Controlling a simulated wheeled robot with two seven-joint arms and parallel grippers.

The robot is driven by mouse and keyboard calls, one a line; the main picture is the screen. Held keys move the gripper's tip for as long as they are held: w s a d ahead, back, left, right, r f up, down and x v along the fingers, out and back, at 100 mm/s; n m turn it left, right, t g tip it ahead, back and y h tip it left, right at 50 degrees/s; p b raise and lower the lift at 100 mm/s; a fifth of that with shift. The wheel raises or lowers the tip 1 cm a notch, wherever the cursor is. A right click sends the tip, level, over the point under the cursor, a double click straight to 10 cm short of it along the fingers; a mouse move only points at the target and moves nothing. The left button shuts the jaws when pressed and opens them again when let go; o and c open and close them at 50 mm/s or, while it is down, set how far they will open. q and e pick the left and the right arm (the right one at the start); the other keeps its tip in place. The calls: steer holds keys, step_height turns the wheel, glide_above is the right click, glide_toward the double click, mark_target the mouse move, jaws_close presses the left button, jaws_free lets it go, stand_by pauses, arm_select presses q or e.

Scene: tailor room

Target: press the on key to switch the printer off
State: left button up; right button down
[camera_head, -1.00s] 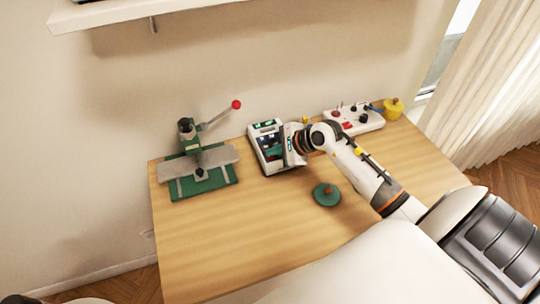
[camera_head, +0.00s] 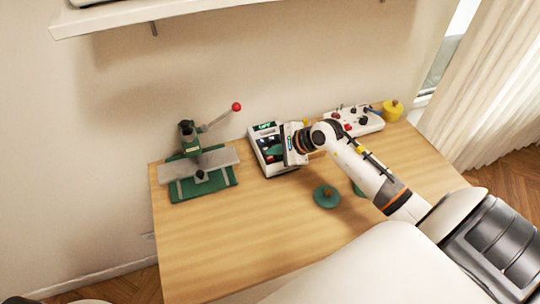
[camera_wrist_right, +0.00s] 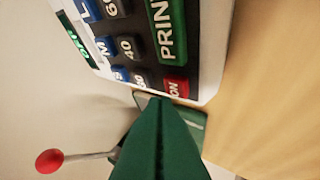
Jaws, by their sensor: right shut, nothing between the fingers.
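The printer (camera_head: 257,157) is a white box with a dark key panel at the back middle of the table. In the right wrist view its panel has a red ON key (camera_wrist_right: 176,88), a large green PRINT key (camera_wrist_right: 167,35), several blue keys and a lit green display (camera_wrist_right: 74,40). My right gripper (camera_head: 272,151) is over the panel with its green fingers shut and empty. In the wrist view the closed fingertips (camera_wrist_right: 163,101) appear right by the ON key; I cannot tell whether they touch it. My left gripper is not in view.
A green press (camera_head: 199,165) with a red-knobbed lever stands to the left. A white control box (camera_head: 354,123) and a yellow pot (camera_head: 393,110) are at the back right. A green disc (camera_head: 326,196) lies in front of the printer. The front left table (camera_head: 220,240) is clear.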

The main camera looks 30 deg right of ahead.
steer(key=shift+r, duration=0.15)
steer(key=shift+r+p, duration=1.55)
steer(key=shift+r, duration=1)
steer(key=shift+f, duration=0.1)
